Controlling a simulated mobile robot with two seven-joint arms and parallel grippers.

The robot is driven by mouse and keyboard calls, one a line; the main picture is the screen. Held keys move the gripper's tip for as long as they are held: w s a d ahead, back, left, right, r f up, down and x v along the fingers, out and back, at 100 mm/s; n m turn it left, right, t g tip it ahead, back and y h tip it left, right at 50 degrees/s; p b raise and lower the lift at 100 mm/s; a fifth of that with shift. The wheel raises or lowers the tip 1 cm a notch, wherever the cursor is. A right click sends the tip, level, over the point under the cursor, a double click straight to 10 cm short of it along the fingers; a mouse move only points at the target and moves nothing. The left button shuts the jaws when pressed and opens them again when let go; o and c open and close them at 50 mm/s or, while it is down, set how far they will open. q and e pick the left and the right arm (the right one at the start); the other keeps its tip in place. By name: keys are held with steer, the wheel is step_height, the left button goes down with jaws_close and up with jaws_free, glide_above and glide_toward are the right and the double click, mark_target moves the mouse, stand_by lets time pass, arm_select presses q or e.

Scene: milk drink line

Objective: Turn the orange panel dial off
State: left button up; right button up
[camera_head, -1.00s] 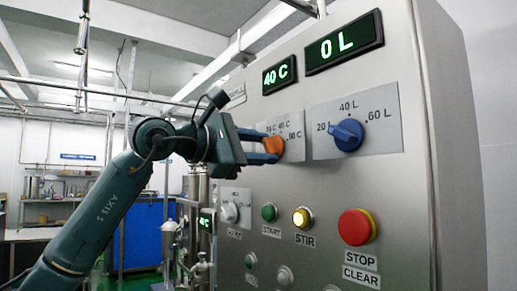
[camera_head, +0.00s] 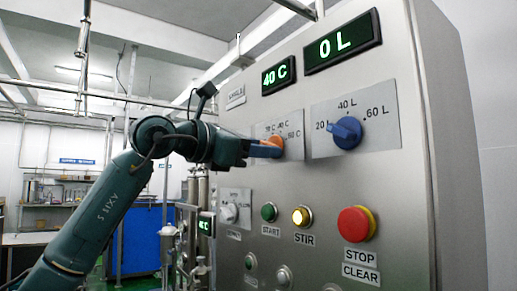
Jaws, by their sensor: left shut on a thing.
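The orange dial (camera_head: 277,144) sits on a light plate with temperature marks, on the front of the steel control panel (camera_head: 330,185). The green display above it reads 40 C. My left gripper (camera_head: 268,149) reaches in from the left, and its blue fingers are shut on the orange dial. The fingers hide part of the dial, and I cannot tell exactly which mark it points to. My right gripper is not in view.
A blue dial (camera_head: 346,132) with litre marks is to the right, under a 0 L display. Below are a green START button (camera_head: 269,212), a lit yellow STIR button (camera_head: 302,217) and a red STOP button (camera_head: 356,224). A white knob (camera_head: 230,213) is lower left.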

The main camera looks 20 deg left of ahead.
arm_select(q)
steer(key=shift+r, duration=0.1)
stand_by(0.3)
steer(key=o, duration=1)
steer(key=shift+w, duration=0.1)
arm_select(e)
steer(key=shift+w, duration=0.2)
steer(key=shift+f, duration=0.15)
arm_select(q)
steer(key=b+v, duration=0.3)
steer(key=v, duration=1)
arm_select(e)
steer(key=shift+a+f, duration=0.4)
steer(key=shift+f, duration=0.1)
